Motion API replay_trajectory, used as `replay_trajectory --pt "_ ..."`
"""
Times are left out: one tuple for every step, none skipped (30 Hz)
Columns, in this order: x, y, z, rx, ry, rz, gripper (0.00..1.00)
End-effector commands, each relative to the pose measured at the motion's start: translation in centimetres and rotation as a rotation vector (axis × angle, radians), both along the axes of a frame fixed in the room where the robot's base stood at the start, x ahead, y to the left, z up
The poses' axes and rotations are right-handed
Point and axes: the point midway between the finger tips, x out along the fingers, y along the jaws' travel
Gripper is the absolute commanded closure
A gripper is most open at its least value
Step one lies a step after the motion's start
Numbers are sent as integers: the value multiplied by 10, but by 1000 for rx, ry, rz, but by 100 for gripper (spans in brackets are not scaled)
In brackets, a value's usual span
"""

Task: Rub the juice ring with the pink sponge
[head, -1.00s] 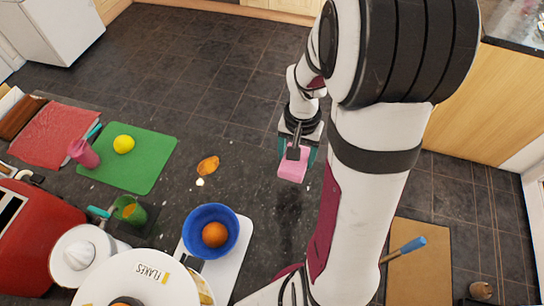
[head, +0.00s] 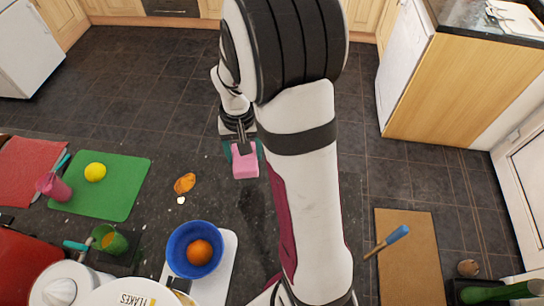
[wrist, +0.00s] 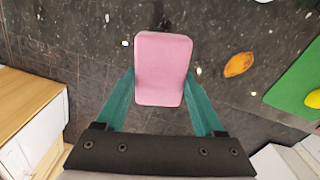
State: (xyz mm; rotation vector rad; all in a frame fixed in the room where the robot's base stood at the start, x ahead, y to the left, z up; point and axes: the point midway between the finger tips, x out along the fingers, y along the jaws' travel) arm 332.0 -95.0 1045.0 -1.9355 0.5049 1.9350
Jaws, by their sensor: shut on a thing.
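The pink sponge (head: 245,163) is held in my gripper (head: 243,150), above the dark counter to the right of the orange-brown pastry-like piece. In the wrist view the sponge (wrist: 163,68) sits between the two teal fingers of my gripper (wrist: 160,92), which are shut on it. The sponge looks clear of the counter, but its exact height is hard to tell. I cannot make out a clear juice ring; dark smudges show on the counter below the sponge in the head view, and the sponge hides part of the surface in the wrist view.
The orange-brown piece (head: 184,183) and white crumbs lie left of the gripper. A blue bowl (head: 176,262) with an orange (head: 199,252) stands nearer. A green mat (head: 125,185) carries a yellow ball (head: 95,172).

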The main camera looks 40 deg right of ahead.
Motion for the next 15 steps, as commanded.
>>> replay_trajectory --pt "15 16 -4 0 2 79 74" --pt "24 27 -6 0 2 130 74" --pt "36 41 -9 0 1 198 74" --pt "44 52 -11 0 1 245 74" --pt "51 62 -13 0 2 289 74" --pt "58 75 -16 1 2 342 74" --pt "63 84 -17 0 1 375 74" --pt "67 91 -19 0 1 404 74" --pt "71 98 -20 0 1 433 74" --pt "73 103 -21 0 1 450 74" --pt "74 106 -21 0 1 461 74" --pt "75 108 -22 0 1 471 74" --pt "76 109 -23 0 1 475 74" --pt "76 110 -24 0 1 477 74" --pt "76 110 -25 0 1 477 74"
